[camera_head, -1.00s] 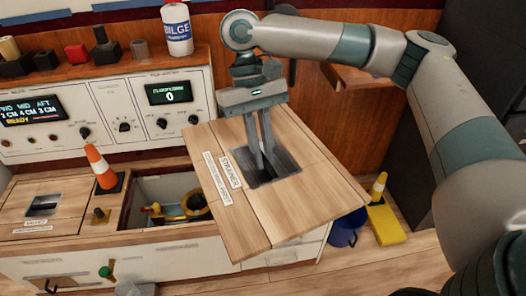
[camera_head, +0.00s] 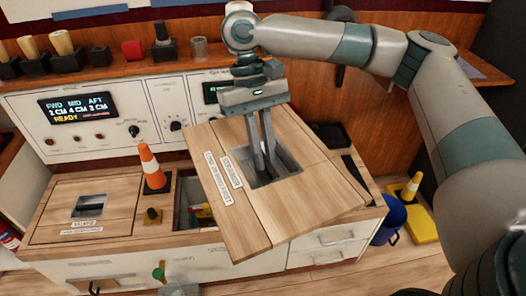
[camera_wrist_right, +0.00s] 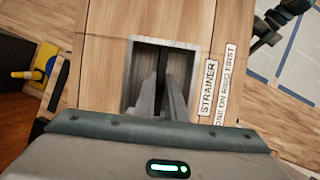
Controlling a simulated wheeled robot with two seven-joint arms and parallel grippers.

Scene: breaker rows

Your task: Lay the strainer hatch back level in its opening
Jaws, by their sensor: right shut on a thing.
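The strainer hatch (camera_head: 293,206) is a wooden panel with a "STRAINER" label and a recessed metal pull. My right gripper (camera_head: 265,172) is shut on the pull inside that recess. The hatch is held tilted and turned relative to the cabinet, above the counter. It covers most of the opening (camera_head: 190,200), of which only a left strip shows, with something yellow inside. In the right wrist view the fingers (camera_wrist_right: 165,100) reach into the recess beside the label (camera_wrist_right: 208,88). My left gripper is not in view.
The valves hatch (camera_head: 85,212) lies flat farther left. A control panel (camera_head: 90,120) rises behind. A blue bucket (camera_head: 390,220) and yellow wet-floor item (camera_head: 422,222) stand right.

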